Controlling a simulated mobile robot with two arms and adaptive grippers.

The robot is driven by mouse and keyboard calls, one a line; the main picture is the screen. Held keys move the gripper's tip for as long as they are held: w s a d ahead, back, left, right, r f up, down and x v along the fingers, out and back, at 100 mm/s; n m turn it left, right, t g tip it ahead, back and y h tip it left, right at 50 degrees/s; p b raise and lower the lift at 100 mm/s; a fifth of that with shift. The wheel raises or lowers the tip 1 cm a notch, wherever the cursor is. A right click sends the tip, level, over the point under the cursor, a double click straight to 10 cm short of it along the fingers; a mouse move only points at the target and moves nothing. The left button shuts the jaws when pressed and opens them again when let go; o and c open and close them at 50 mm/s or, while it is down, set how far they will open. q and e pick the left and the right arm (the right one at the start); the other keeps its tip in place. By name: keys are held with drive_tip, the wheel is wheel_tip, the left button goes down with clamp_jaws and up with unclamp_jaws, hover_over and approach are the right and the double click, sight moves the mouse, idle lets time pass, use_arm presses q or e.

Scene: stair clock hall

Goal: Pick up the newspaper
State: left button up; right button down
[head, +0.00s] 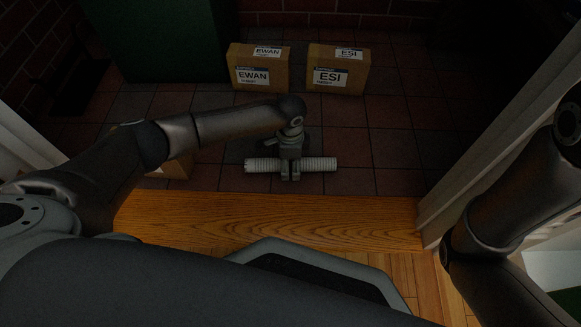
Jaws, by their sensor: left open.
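The newspaper (320,164) is a pale rolled cylinder lying crosswise on the dark tiled floor, just beyond the wooden threshold. My left gripper (290,174) is over the middle of the roll, pointing down, with its fingers open. Its wrist and fingers hide the roll's middle; both ends show. I cannot tell whether the fingers touch the paper. My right arm comes in at the right edge, and its gripper is out of the picture.
Two cardboard parcels stand behind, labelled EWAN (253,77) and ESI (331,77). Another box (174,168) is partly hidden under my left arm. A green cabinet-like block (160,40) is at the back left. The wooden threshold (270,222) and a white door frame (470,150) bound the opening.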

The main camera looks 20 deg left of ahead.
use_arm(q)
drive_tip(key=shift+r, duration=0.1)
drive_tip(key=shift+c, duration=0.3)
drive_tip(key=c, duration=1.1)
